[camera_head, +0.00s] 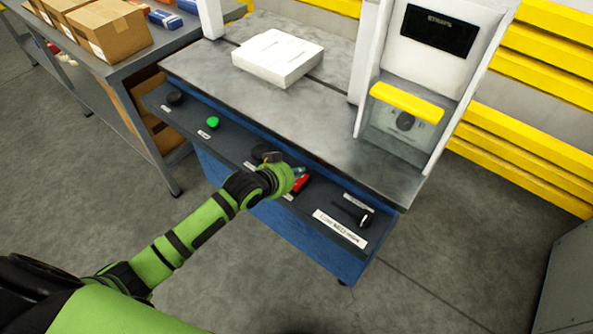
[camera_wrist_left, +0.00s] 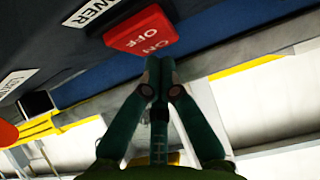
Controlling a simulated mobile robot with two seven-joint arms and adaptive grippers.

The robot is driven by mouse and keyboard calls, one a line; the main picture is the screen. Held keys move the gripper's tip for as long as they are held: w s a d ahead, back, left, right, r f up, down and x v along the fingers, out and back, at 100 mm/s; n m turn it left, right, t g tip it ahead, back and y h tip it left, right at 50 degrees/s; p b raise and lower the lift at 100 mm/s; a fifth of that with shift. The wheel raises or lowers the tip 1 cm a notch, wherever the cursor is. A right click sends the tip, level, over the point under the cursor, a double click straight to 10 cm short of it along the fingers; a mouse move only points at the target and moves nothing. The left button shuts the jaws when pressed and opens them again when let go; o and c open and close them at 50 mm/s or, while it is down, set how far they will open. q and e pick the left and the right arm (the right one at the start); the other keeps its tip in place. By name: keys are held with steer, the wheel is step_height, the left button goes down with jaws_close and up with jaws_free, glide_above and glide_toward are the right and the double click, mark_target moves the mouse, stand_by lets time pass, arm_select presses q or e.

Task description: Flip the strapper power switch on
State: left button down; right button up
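The power switch (camera_head: 301,183) is a red rocker on the dark front panel of the strapper. In the left wrist view the red switch (camera_wrist_left: 140,33) shows the words ON and OFF, beside a white label ending in "WER" (camera_wrist_left: 92,12). I cannot tell which side is pressed in. My left gripper (camera_head: 296,172) is right at the switch and hides part of it in the head view. In the left wrist view the fingertips of my left gripper (camera_wrist_left: 159,66) meet with nothing between them, just by the switch's edge; contact is unclear. My right gripper is out of view.
The panel also carries a green button (camera_head: 212,122), a black knob (camera_head: 174,98) and a black control at the right end (camera_head: 365,219). A white bundle (camera_head: 277,57) lies on the grey strapper table (camera_head: 215,66). Cardboard boxes (camera_head: 110,29) stand on the bench at left.

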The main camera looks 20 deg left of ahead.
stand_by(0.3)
arm_select(q)
steer(key=shift+w+p, duration=0.1)
steer(key=shift+p, duration=0.25)
steer(key=p, duration=0.1)
steer(key=g+p, duration=0.1)
steer(key=shift+w+d+r+g+y+p, duration=0.1)
steer(key=shift+w+d+g+y+p, duration=0.05)
steer(key=shift+w+g+y+p, duration=0.2)
steer(key=shift+s+f+b, duration=0.1)
steer(key=shift+f+b, duration=0.4)
steer(key=shift+f, duration=0.05)
steer(key=shift+s, duration=0.15)
